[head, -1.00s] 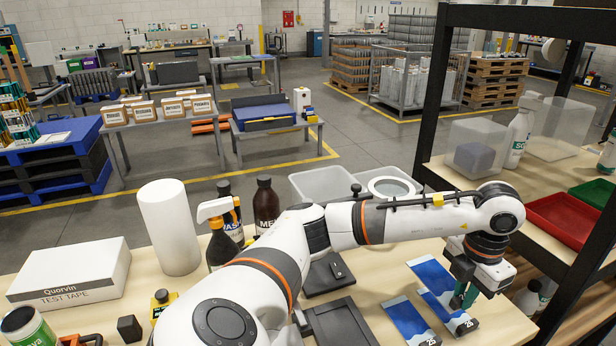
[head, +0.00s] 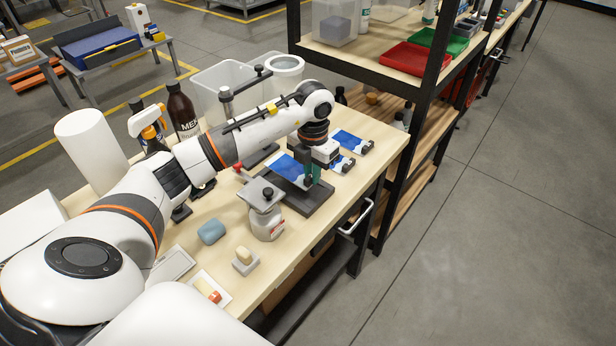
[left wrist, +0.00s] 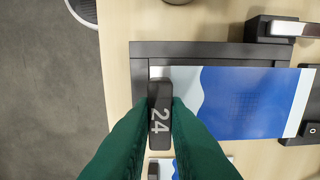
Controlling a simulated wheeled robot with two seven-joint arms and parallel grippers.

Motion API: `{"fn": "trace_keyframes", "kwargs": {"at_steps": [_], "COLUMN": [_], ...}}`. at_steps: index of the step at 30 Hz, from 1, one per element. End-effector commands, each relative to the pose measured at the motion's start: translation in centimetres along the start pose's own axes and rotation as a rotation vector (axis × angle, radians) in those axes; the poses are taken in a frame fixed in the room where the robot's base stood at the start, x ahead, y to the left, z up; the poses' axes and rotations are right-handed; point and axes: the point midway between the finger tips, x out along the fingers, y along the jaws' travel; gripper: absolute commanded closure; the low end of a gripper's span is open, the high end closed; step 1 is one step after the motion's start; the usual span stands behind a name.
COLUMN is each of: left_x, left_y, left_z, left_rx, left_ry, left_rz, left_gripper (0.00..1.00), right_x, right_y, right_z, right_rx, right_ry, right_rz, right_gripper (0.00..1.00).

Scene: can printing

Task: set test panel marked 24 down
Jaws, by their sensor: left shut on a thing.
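My left gripper (head: 308,170) has green fingers, shut on the dark end block of the blue-and-white test panel (head: 285,168). In the left wrist view the block, marked 24 (left wrist: 160,115), sits between the fingertips (left wrist: 160,105), and the panel (left wrist: 240,100) extends right. The panel is over a dark rectangular plate (head: 300,202), whose edge shows in the left wrist view (left wrist: 220,52). I cannot tell whether the panel touches the plate. Two similar panels lie on the bench beyond my gripper, one farther (head: 347,139) and one nearer (head: 343,165). My right gripper is not in view.
A grey-topped container (head: 266,215) stands close to the plate's near left side. A blue lump (head: 211,231) and a small block on a stand (head: 245,262) are nearer. The dark shelf rack (head: 392,190) rises behind the bench's right end. Bottles (head: 182,110) stand at the back.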

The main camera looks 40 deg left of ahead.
Motion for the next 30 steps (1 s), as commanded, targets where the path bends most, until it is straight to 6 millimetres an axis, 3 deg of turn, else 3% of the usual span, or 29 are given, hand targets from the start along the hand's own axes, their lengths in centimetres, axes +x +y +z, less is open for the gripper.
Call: {"fn": "trace_keyframes", "kwargs": {"at_steps": [11, 21, 22, 25, 26, 30], "left_x": [4.0, 4.5, 4.5, 4.4, 4.4, 4.4], "left_y": [0.0, 0.0, 0.0, 0.0, 0.0, 0.0], "left_z": [0.1, 0.0, 0.0, 0.0, 0.0, 0.0], "left_rx": [0.001, 0.001, 0.001, 0.001, 0.001, 0.001], "left_ry": [-0.001, 0.002, 0.002, 0.001, 0.001, 0.001], "left_rz": [0.000, -0.001, -0.001, -0.001, -0.001, -0.001], "left_gripper": [1.00, 1.00, 0.85, 0.68, 0.64, 0.64], "right_x": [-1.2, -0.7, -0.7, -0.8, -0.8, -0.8], "right_y": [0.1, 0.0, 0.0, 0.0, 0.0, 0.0], "right_z": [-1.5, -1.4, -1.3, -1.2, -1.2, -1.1], "right_rx": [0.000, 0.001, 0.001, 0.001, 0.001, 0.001], "right_ry": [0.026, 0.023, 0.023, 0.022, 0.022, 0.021], "right_rz": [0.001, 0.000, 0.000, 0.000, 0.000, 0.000], "right_gripper": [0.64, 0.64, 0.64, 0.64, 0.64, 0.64]}}
